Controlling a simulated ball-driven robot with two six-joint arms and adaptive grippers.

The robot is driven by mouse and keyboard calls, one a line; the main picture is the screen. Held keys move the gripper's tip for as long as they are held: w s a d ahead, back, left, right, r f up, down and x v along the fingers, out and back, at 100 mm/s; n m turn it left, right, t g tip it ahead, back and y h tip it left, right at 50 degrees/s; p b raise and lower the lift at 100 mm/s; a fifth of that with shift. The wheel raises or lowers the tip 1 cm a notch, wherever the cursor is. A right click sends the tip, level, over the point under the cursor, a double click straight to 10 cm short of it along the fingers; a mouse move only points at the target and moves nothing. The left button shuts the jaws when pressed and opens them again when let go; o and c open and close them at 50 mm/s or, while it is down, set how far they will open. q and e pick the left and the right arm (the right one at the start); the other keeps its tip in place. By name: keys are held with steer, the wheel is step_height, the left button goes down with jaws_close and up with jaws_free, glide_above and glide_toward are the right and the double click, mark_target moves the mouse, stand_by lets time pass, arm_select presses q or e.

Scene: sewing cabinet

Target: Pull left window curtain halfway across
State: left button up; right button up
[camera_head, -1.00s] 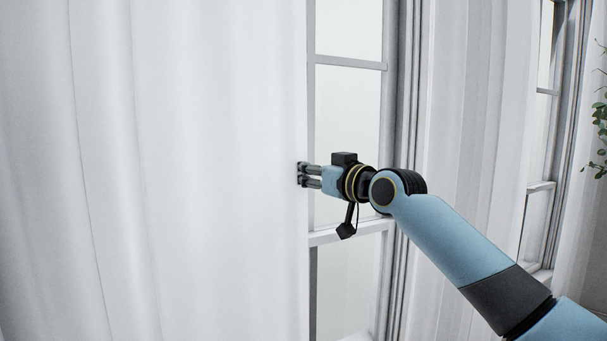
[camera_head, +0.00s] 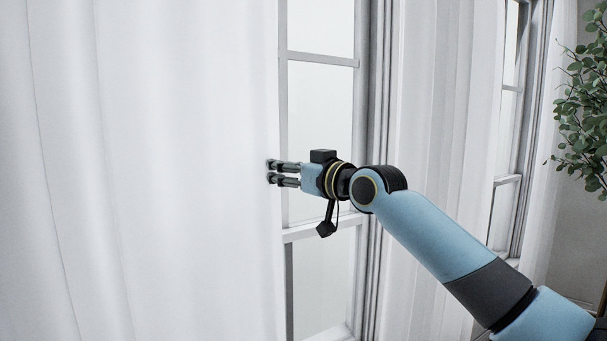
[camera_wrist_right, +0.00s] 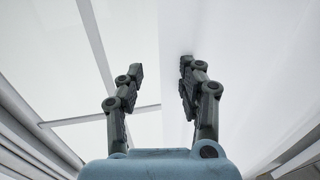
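The white left curtain (camera_head: 150,170) fills the left half of the head view, and its right edge hangs beside the window (camera_head: 320,100). My right gripper (camera_head: 270,172) is at that edge, with its fingertips overlapping the cloth in the head view. In the right wrist view the two fingers (camera_wrist_right: 161,72) stand apart with a clear gap. The curtain (camera_wrist_right: 235,60) lies behind the right finger there, and its edge runs between the fingers. I cannot tell whether a finger touches the cloth. My left gripper is not in view.
A second white curtain (camera_head: 435,150) hangs right of the window, with another window (camera_head: 508,130) beyond it. A leafy green plant (camera_head: 585,115) stands at the far right. Bare window panes lie between the two curtains.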

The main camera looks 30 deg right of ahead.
steer(key=s+d, duration=0.1)
steer(key=s, duration=0.9)
steer(key=shift+s+d, duration=0.15)
steer(key=shift+d, duration=0.2)
